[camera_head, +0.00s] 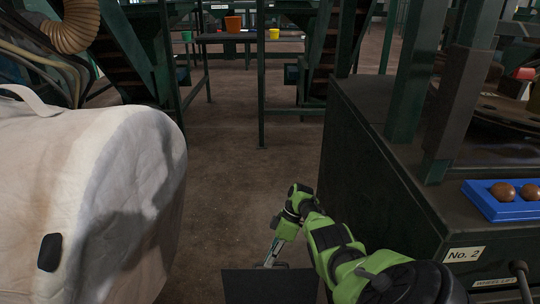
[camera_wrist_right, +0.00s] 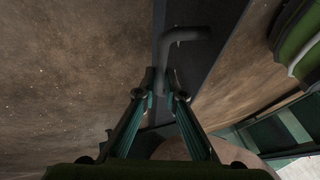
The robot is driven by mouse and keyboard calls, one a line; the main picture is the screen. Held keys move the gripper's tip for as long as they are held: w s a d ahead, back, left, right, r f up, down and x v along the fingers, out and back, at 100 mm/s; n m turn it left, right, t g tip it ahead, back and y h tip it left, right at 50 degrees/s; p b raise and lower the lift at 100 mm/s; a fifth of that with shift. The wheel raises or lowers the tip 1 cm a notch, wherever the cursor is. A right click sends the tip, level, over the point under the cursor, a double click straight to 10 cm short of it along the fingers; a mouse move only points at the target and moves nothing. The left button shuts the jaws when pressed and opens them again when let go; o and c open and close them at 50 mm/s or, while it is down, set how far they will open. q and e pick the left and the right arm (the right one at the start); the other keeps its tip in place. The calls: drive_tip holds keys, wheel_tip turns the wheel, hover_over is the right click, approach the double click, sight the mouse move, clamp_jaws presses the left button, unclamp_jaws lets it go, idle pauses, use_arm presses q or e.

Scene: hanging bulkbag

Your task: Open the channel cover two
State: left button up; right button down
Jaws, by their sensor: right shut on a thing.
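The channel cover two shows as a dark flat panel (camera_head: 268,287) at the bottom of the head view, low beside the dark machine. I take it to be the cover from its place by the "No. 2" label (camera_head: 464,254). My right gripper (camera_head: 270,262) reaches down to its top edge. In the right wrist view, a dark bent bar handle (camera_wrist_right: 186,35) stands against a dark panel edge (camera_wrist_right: 217,45). The right gripper's fingertips (camera_wrist_right: 162,95) are shut on the handle's lower end. My left gripper is not in view.
A large white bulk bag (camera_head: 90,190) fills the left side. The dark machine housing (camera_head: 385,190) stands close at right, with a blue tray (camera_head: 480,200) of round brown things on top. Open brown floor (camera_head: 230,150) lies between them. Green steel frames stand farther back.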

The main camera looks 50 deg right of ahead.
drive_tip(key=shift+s+a+f, duration=0.1)
drive_tip(key=shift+s+f, duration=0.1)
drive_tip(key=shift+f, duration=0.45)
drive_tip(key=c, duration=2.1)
unclamp_jaws()
drive_tip(key=shift+c, duration=0.2)
drive_tip(key=shift+w+f, duration=0.15)
drive_tip(key=v, duration=1.2)
drive_tip(key=shift+w, duration=0.2)
